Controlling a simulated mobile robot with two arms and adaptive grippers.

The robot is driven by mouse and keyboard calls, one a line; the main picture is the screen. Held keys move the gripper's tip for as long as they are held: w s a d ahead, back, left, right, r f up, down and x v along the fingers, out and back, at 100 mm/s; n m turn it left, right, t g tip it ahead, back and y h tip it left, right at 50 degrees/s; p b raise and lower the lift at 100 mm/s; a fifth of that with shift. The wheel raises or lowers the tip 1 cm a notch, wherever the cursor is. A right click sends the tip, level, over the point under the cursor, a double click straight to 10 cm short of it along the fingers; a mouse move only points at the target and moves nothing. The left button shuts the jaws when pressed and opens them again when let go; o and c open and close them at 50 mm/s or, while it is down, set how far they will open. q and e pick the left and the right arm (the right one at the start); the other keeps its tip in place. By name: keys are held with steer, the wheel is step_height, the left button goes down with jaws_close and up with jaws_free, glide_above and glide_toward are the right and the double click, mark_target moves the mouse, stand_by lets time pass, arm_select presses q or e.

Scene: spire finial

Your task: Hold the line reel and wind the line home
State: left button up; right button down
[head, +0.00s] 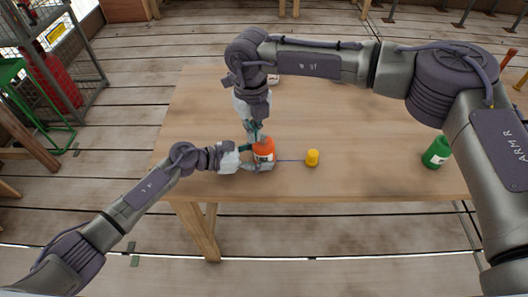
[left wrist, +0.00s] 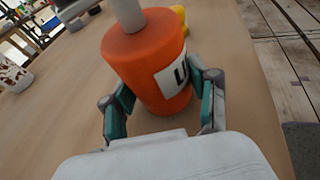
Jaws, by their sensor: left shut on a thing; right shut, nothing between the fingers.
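The line reel (head: 264,151) is an orange cylinder with a white label, upright on the wooden table. My left gripper (head: 259,161) is shut on it low down, one finger on each side, as the left wrist view shows on the reel (left wrist: 150,72). A pale grey post (left wrist: 128,15) stands on the reel's top. A thin bluish line (head: 290,160) runs from the reel to a small yellow bobbin-like piece (head: 313,158) on the table. My right gripper (head: 256,132) is shut and empty, pointing down just above the reel's top; whether it touches the post is unclear.
A green bottle-like container (head: 436,152) stands near the right end of the table (head: 370,110). A whitish cup (left wrist: 13,76) with reddish marks stands beyond the reel, partly hidden by my right arm in the head view. The table middle is largely clear.

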steer(key=shift+w, duration=0.15)
steer(key=shift+w+d, duration=0.15)
steer(key=shift+w, duration=0.4)
stand_by(0.3)
steer(key=shift+s+a, duration=0.2)
steer(key=shift+a, duration=0.05)
step_height(320, 180, up, 7)
stand_by(0.7)
stand_by(0.5)
